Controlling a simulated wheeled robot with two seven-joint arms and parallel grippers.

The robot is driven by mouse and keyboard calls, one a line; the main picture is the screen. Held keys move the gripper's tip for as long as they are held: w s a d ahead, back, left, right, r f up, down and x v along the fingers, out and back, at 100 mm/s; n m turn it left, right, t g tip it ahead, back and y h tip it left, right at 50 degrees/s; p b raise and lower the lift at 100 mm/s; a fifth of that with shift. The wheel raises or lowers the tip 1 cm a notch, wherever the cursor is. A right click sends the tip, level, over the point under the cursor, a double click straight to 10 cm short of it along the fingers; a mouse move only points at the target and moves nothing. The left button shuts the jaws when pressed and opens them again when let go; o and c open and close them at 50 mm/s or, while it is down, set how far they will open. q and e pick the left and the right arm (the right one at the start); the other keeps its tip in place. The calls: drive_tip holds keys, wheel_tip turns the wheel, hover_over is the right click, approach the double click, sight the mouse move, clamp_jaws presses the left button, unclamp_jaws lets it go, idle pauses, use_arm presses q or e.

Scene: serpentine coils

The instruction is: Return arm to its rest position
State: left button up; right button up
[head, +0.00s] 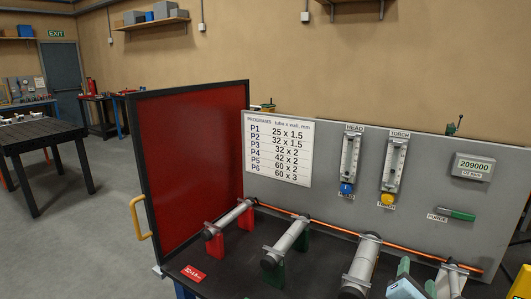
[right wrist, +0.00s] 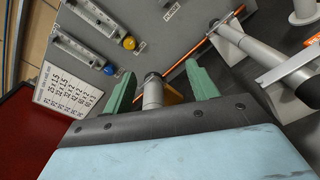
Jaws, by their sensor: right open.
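My right gripper (head: 417,276) shows at the bottom right of the head view, with a pale blue body and green fingers. In the right wrist view its fingers (right wrist: 161,80) are apart, and a grey tube (right wrist: 152,92) shows in the gap between them. I cannot tell how far the tube lies beyond the fingertips. Nothing is seen gripped. My left gripper is not in view.
Several grey tubes, such as this one (head: 287,243), lie on red or green supports on a dark bench (head: 232,277). A grey panel (head: 330,205) with gauges stands behind, and a red screen (head: 190,165) at the left. An orange rod (head: 330,227) runs along the panel.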

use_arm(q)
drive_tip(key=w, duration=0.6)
use_arm(e)
drive_tip(key=s+a+f+m+g+y, duration=0.4)
drive_tip(key=s+f+m+g, duration=0.2)
drive_tip(key=s+f+m, duration=0.65)
drive_tip(key=s+a+m+g+y, duration=0.2)
drive_tip(key=s+a+m+g, duration=0.15)
drive_tip(key=s, duration=0.45)
drive_tip(key=s+a+m+g+y, duration=0.25)
drive_tip(key=s+a+m, duration=0.2)
drive_tip(key=s, duration=0.25)
wheel_tip(320, 180, down, 30)
drive_tip(key=s+f+b, duration=0.1)
drive_tip(key=s+b, duration=0.2)
drive_tip(key=b, duration=0.1)
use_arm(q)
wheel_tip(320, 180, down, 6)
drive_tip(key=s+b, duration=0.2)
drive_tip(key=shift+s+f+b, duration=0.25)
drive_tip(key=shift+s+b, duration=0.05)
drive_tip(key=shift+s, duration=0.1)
use_arm(e)
drive_tip(key=s+d+f+g, duration=0.1)
drive_tip(key=s+d+f, duration=0.2)
drive_tip(key=s+f, duration=1.2)
drive_tip(key=shift+s+f+g, duration=0.4)
drive_tip(key=shift+f, duration=0.2)
